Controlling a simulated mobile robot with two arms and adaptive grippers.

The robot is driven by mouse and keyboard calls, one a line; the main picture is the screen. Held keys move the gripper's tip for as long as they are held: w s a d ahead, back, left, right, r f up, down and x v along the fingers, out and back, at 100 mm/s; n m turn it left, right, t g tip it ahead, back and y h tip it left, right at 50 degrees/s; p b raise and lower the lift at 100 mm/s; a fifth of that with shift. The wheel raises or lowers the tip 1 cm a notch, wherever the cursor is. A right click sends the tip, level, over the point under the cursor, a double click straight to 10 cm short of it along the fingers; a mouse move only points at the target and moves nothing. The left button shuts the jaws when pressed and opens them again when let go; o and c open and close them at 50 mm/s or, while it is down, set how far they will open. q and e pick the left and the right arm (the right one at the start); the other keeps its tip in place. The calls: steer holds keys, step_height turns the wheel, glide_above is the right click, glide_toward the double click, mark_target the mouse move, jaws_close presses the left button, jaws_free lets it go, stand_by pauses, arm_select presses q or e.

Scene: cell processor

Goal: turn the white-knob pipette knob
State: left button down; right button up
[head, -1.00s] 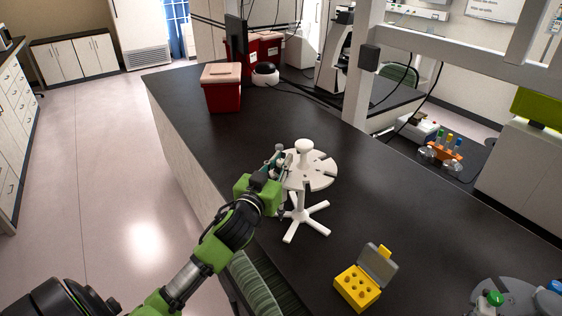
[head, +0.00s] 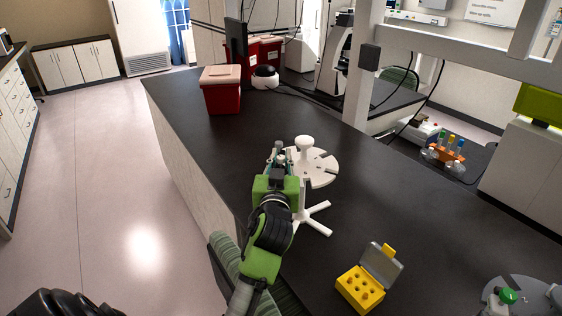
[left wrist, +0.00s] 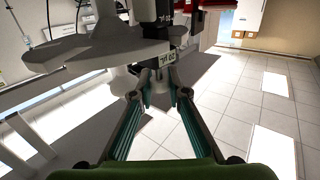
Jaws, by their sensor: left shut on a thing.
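A white pipette stand (head: 322,172) with a round slotted top and spread feet stands on the black bench. The left gripper (head: 279,158) is at the left side of its top. In the left wrist view, the left gripper's fingers (left wrist: 160,84) close together around something just below a dark pipette body (left wrist: 164,45) with a small white label. The stand's white disc (left wrist: 72,50) shows to the left there. In the head view, the pipette is mostly hidden behind the gripper. I cannot make out its white knob clearly. The right gripper is not in view.
A yellow tube box (head: 360,290) with an open grey lid stands at the bench front. A grey round rack (head: 530,292) is at the lower right. A red bin (head: 221,95) stands at the back left. The bench right of the stand is clear.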

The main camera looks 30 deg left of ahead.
mark_target(281, 157)
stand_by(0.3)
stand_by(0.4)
arm_select(q)
steer(key=c, duration=1.9)
jaws_free()
steer(key=shift+r, duration=0.1)
step_height(281, 157, up, 10)
steer(key=shift+f, duration=0.1)
